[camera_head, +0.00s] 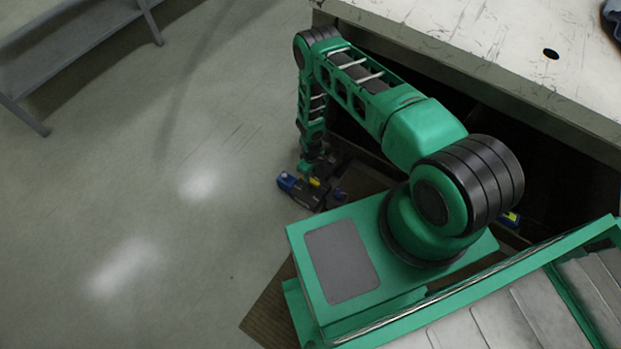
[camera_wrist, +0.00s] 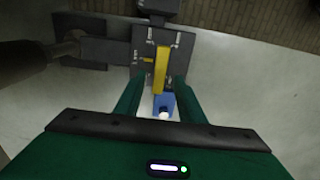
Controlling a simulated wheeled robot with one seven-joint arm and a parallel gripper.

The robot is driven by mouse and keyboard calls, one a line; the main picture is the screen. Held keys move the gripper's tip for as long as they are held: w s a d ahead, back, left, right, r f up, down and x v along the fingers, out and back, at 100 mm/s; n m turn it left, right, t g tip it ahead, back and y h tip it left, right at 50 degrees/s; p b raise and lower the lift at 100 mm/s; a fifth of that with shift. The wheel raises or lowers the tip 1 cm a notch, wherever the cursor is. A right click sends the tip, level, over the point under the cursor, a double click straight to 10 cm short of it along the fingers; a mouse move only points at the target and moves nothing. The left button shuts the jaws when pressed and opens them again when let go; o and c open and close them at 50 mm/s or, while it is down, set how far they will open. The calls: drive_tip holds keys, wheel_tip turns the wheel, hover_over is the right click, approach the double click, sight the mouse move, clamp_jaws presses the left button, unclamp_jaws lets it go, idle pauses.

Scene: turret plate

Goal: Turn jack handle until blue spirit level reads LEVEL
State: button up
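A yellow bar (camera_wrist: 162,70), possibly the jack handle, lies on a dark plate (camera_wrist: 145,45) in the wrist view, ahead of my gripper (camera_wrist: 158,80). The two green fingers stand apart, one on each side of the bar's near end; I cannot tell whether they touch it. A blue block (camera_wrist: 164,101) with a white spot shows between the fingers, below the bar; it may be the spirit level, and no reading is legible. In the head view a blue part (camera_head: 288,181) and a small yellow part (camera_head: 315,183) lie beside my gripper, which is too small to make out there.
A worn bench (camera_head: 480,50) stands at the upper right, with dark space below it. A grey shelf (camera_head: 80,45) is at the upper left. A blue and yellow item (camera_head: 511,219) shows behind my arm. The grey floor (camera_head: 150,180) at left is clear.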

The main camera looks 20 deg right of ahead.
sight(311, 180)
drive_tip(key=shift+f, duration=2)
clamp_jaws()
